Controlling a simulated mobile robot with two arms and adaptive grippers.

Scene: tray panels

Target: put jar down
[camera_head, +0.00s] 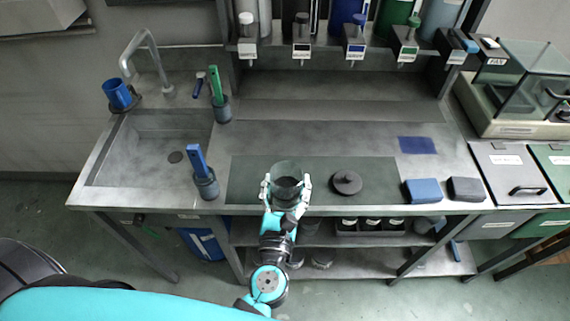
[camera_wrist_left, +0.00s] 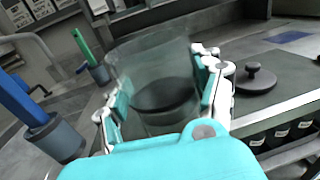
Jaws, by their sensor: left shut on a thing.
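The jar (camera_head: 287,171) is clear glass with a dark layer at its bottom. It is between the fingers of my left gripper (camera_head: 286,186), over the dark mat (camera_head: 245,180) near the counter's front edge. In the left wrist view the jar (camera_wrist_left: 150,65) stands nearly upright with a finger of my left gripper (camera_wrist_left: 160,105) on each side. Whether its base touches the mat cannot be told. A dark round lid with a knob (camera_head: 346,183) lies on the mat to the right of the jar; it also shows in the left wrist view (camera_wrist_left: 258,80). My right gripper is not in view.
A blue sponge (camera_head: 423,191) and a dark sponge (camera_head: 467,189) lie at the front right. A grey cup with a blue-handled tool (camera_head: 206,184) stands to the left, beside the sink (camera_head: 150,150). Dispensers (camera_head: 302,50) hang at the back.

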